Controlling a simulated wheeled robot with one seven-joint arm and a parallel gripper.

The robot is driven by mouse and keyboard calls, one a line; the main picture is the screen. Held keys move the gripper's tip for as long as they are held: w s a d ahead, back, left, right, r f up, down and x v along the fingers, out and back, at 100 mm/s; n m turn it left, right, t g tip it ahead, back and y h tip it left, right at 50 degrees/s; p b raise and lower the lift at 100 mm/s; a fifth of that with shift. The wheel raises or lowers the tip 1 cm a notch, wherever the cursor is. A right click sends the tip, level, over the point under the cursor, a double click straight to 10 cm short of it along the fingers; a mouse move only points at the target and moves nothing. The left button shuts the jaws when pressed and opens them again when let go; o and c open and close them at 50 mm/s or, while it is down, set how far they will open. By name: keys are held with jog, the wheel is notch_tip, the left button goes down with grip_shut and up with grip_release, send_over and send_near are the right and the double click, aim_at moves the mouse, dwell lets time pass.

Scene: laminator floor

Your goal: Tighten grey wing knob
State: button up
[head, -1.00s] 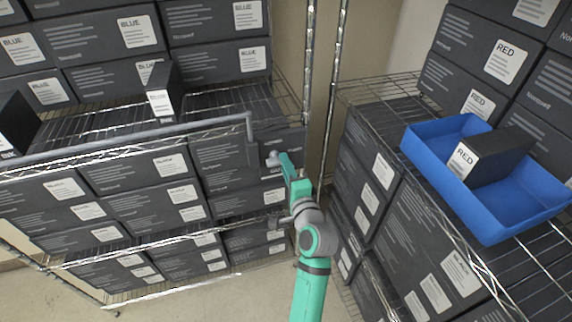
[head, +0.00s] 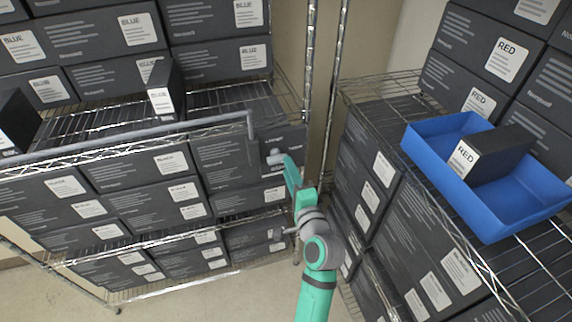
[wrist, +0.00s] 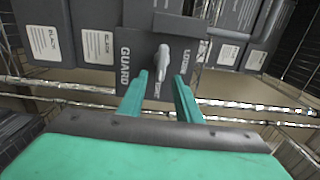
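The grey wing knob (wrist: 162,60) stands out from a dark panel (wrist: 131,72) lettered GUARD in the wrist view. Its wing is close to upright, leaning slightly. In the head view the knob (head: 275,157) shows as a small pale shape at the right end of the left shelf. My gripper (wrist: 161,76) has two teal fingers spread apart, with the knob's lower end showing between and just beyond the tips. No contact is visible. In the head view my gripper (head: 290,165) is just right of the knob. Other lettering around the knob is partly hidden or too small to read.
A grey bar (head: 130,139) runs along the left shelf front and bends down near the knob. Dark boxes (head: 157,170) fill the wire shelves. A blue tray (head: 487,222) holding a RED box (head: 492,155) sits on the right rack. Shiny posts (head: 308,70) stand between the racks.

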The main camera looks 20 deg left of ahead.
jog(key=v, duration=0.7)
jog(key=shift+w+d, duration=0.1)
jog(key=s+d+f+n+h, duration=0.1)
jog(key=s+d+f+h, duration=0.35)
jog(key=s+f, duration=0.35)
jog(key=s+d+f+n+h, duration=0.1)
jog(key=s+d+f+h, duration=0.2)
jog(key=s+d+f, duration=0.35)
jog(key=s+n+h, duration=0.2)
jog(key=s+n, duration=0.7)
jog(key=s, duration=1.3)
jog(key=shift+s+d+r, duration=0.2)
jog(key=shift+s+r, duration=0.05)
jog(key=shift+s, duration=0.05)
jog(key=shift+h, duration=0.25)
